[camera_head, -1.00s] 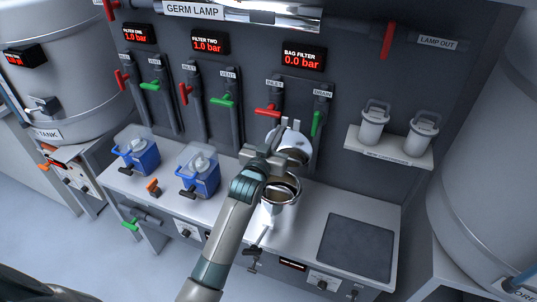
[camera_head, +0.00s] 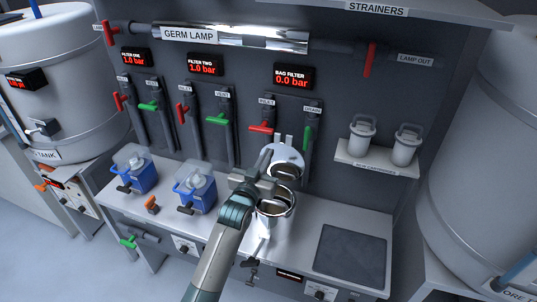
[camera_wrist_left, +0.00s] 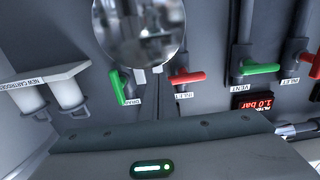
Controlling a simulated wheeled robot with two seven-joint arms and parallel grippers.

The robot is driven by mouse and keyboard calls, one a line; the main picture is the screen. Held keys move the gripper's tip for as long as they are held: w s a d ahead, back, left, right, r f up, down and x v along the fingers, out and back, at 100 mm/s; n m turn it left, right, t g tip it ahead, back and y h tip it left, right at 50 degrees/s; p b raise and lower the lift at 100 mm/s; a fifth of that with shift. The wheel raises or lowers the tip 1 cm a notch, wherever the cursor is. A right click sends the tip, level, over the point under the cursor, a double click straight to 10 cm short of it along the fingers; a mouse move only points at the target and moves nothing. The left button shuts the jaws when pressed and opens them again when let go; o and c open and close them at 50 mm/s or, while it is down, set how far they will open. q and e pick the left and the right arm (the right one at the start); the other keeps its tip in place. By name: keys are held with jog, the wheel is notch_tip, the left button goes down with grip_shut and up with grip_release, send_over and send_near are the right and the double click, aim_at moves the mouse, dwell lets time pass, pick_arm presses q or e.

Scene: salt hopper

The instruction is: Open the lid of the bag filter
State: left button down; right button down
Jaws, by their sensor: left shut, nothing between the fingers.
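The bag filter is a shiny metal cylinder (camera_head: 267,222) with an open, dark mouth on the bench. Its round mirror-like lid (camera_head: 286,160) stands raised behind the mouth, tilted back toward the panel. The lid also shows at the top of the left wrist view (camera_wrist_left: 140,25). My left gripper (camera_head: 262,172) is shut and empty, just left of the lid and above the filter's rim. It partly covers the mouth and the lid's lower left edge. I cannot tell whether it touches the lid. My right gripper is not in view.
The bag filter display (camera_head: 293,76) reads 0.0 bar. The red inlet handle (camera_head: 262,128) and green drain handle (camera_head: 307,138) are close behind the lid. A dark mat (camera_head: 350,252) lies clear to the right.

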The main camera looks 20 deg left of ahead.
pick_arm(q)
jog(key=s+b, duration=0.2)
jog(key=s, duration=0.7)
jog(key=shift+s+a+b, duration=0.15)
jog(key=shift+a+b, duration=0.05)
jog(key=shift+b, duration=0.2)
